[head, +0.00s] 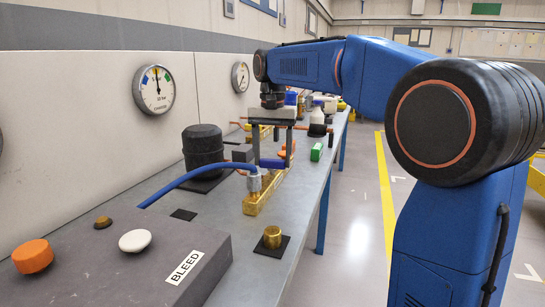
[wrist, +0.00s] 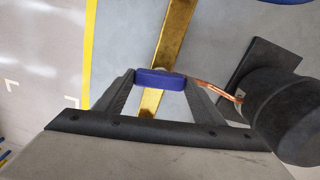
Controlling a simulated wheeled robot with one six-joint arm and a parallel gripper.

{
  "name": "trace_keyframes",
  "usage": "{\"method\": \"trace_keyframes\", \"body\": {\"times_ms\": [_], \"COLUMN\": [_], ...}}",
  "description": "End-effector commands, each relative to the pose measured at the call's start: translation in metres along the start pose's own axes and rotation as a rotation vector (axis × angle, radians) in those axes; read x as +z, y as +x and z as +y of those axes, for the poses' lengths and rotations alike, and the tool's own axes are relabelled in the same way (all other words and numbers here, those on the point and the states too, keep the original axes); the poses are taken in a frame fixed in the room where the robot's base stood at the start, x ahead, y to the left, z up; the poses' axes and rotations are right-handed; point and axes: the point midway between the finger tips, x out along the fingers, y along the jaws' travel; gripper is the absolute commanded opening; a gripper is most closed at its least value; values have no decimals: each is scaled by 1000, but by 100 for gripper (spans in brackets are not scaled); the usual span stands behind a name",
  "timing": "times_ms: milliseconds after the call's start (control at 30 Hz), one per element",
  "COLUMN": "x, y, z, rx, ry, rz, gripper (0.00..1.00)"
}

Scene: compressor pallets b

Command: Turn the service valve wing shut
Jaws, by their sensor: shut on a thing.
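The service valve wing is a short blue bar (head: 271,163). It sits over a brass valve body (head: 262,196) on the bench. In the wrist view the blue wing (wrist: 161,79) lies crosswise to the long brass bar (wrist: 172,38). My gripper (head: 271,152) points down over it, with one finger at each end of the wing. In the wrist view my gripper (wrist: 166,88) is shut on the wing. The stem under the wing is mostly hidden.
A blue hose (head: 185,181) joins the valve at a silver coupling (head: 254,183). A black cylinder (head: 203,148) stands left of it, with a copper pipe (wrist: 217,91) nearby. A brass cap (head: 272,237), a green block (head: 316,152) and a grey BLEED box (head: 120,255) share the bench.

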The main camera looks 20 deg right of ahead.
Motion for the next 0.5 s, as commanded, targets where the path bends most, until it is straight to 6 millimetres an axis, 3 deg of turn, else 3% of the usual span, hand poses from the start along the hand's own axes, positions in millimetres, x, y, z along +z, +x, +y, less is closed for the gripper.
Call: {"method": "trace_keyframes", "body": {"times_ms": [500], "x": [-1], "y": [-1], "z": [0], "rx": [-1], "ry": [168], "rz": [3], "gripper": [40]}}
